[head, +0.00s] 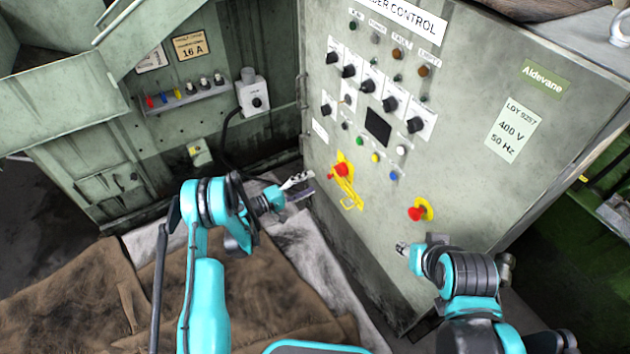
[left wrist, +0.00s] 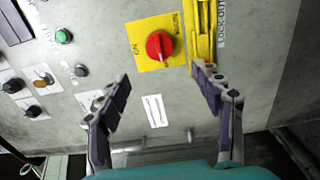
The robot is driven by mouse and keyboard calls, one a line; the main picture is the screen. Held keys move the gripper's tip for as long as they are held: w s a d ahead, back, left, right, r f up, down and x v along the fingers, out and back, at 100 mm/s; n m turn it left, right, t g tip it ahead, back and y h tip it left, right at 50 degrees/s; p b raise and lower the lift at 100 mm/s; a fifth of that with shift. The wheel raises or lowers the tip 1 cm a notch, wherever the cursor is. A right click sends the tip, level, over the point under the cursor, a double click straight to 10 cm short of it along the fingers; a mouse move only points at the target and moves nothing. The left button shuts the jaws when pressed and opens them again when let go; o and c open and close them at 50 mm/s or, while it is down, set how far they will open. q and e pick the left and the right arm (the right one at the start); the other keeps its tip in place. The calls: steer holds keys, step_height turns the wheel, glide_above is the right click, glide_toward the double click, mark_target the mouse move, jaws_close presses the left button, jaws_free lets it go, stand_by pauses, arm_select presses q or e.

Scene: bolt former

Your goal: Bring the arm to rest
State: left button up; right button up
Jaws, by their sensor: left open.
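My left gripper (head: 298,184) is in front of the grey control cabinet (head: 450,130), left of its lower front in the head view. In the left wrist view the two fingers of the left gripper (left wrist: 162,82) are spread apart with nothing between them. A red rotary switch (left wrist: 159,45) on a yellow plate lies beyond the fingertips; it also shows in the head view (head: 340,170). My right gripper (head: 403,248) is low before the cabinet, mostly hidden by its own wrist; its fingers are too small to read.
A yellow lockout bracket (left wrist: 203,30) is beside the switch. A red mushroom button (head: 416,213) sits above my right gripper. Several knobs and lamps cover the panel. A brown cloth (head: 80,300) lies at lower left. A grey socket box (head: 252,95) is on the left wall.

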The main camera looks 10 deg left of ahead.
stand_by(0.5)
arm_select(q)
step_height(320, 180, up, 12)
steer(key=d+m+g+y, duration=0.2)
steer(key=y, duration=0.2)
steer(key=s+a+r+m+g+y, duration=0.1)
steer(key=s+r+m+y, duration=0.15)
steer(key=s+r, duration=0.55)
steer(key=s+a+r+m+y, duration=0.1)
steer(key=s+a+y, duration=0.3)
steer(key=s, duration=0.8)
steer(key=s+a+r+m+y, duration=0.2)
steer(key=s+a+y, duration=0.2)
steer(key=s, duration=0.9)
steer(key=shift+s+a, duration=0.2)
steer(key=shift+a, duration=0.2)
